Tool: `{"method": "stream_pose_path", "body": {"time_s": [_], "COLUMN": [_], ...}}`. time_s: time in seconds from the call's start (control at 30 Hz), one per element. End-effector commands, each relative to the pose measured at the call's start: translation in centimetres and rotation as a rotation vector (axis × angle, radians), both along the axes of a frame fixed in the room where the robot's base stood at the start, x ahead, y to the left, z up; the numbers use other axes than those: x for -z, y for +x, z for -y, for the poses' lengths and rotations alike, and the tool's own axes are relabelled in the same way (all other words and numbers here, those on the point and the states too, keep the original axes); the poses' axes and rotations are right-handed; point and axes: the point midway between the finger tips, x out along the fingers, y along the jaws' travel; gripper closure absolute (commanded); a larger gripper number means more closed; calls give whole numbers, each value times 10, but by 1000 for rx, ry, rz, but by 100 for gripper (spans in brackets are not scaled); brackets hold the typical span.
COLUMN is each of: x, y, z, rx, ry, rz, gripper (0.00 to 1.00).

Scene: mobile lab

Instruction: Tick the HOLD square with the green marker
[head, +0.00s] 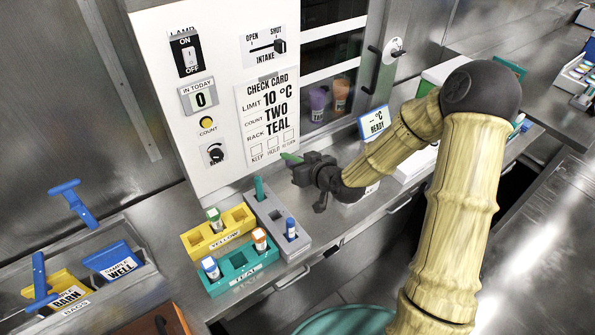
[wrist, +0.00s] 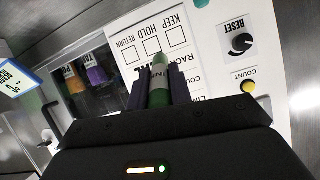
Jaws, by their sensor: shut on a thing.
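My gripper (head: 297,161) is shut on the green marker (head: 289,157), just in front of the check card (head: 252,107) on the white panel. In the wrist view the marker (wrist: 159,80) lies between the two fingers (wrist: 159,92) and points at the card. Its tip appears just below the HOLD square (wrist: 152,46); I cannot tell whether it touches the card. The HOLD square, between KEEP (wrist: 177,36) and RETURN (wrist: 132,56), looks blank. In the head view the HOLD square (head: 273,144) is small and also shows no clear mark.
The panel carries a lamp switch (head: 189,55), a yellow count button (head: 207,122), a reset knob (head: 215,153) and an intake slider (head: 279,46). Below stand a yellow rack (head: 196,242), a teal rack (head: 238,284) and a grey holder (head: 274,212). A display (head: 374,122) stands to the right.

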Motion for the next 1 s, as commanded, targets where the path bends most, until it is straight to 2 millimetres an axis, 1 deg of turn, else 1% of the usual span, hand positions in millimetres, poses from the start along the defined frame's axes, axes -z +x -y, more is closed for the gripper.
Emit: {"method": "stream_pose_path", "body": {"time_s": [0.03,0.2,0.3,0.77,1.0], "x": [13,35,43,41,41], "y": [0,-1,0,1,11], "z": [0,0,0,-1,-8], "rx": [0,0,-1,-1,-1], "ry": [9,38,50,55,55], "rz": [9,50,71,80,81], "gripper": [100,100,100,100,100]}}
